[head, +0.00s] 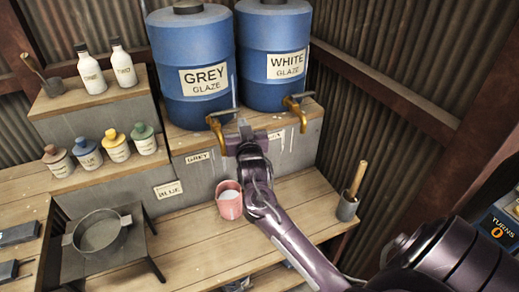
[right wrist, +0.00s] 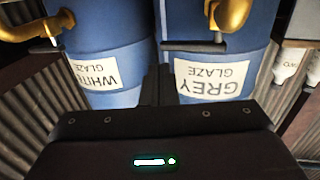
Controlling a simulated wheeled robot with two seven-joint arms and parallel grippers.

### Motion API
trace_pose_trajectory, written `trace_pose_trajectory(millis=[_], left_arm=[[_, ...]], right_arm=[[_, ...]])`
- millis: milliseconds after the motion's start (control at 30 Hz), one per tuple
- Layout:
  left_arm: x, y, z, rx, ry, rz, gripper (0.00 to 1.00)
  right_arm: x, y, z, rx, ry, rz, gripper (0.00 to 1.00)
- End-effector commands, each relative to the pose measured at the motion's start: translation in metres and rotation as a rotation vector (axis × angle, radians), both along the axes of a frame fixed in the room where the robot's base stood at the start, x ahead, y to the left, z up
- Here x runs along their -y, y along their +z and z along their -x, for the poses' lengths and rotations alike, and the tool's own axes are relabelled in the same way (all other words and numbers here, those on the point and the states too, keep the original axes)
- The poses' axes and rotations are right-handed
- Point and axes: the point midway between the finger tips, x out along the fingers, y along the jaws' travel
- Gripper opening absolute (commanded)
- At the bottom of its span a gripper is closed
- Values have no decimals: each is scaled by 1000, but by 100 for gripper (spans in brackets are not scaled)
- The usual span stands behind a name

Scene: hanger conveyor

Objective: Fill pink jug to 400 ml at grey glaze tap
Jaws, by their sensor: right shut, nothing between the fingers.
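The pink jug (head: 229,204) stands upright on the wooden bench below the grey glaze tap; its inside looks pale, and I cannot read a level. The brass grey glaze tap (head: 216,128) comes out below the blue drum labelled GREY GLAZE (head: 192,60). It also shows upside down in the right wrist view (right wrist: 232,14), with its dark lever (right wrist: 195,47). My right gripper (head: 244,130) is shut and empty, just right of this tap and its lever. In the right wrist view its fingers (right wrist: 158,85) are together. My left gripper is out of view.
A WHITE GLAZE drum (head: 274,50) with its own brass tap (head: 299,116) stands to the right. A pot (head: 350,200) holding a wooden-handled tool is at the bench's right. A sieve (head: 100,236) on a stand and several bottles are at left.

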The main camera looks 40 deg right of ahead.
Motion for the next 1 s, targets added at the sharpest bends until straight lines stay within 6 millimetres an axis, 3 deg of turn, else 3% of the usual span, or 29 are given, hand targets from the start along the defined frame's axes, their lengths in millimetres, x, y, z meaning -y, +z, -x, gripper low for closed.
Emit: trace_pose_trajectory(millis=[100, 233, 500, 600, 833, 1000], left_arm=[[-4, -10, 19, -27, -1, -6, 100], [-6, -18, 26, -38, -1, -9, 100], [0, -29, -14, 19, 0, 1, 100], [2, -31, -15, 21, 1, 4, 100], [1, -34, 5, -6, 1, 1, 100], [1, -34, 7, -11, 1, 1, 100]], right_arm=[[-4, -4, 16, 0, 2, -1, 0], [-8, -5, 34, -1, 2, 0, 0], [-18, -5, 77, -1, 2, -2, 0], [-21, -4, 87, -1, 1, -2, 0], [-22, -1, 95, -1, 1, 0, 0], [-28, -9, 96, -36, 25, -15, 0]])
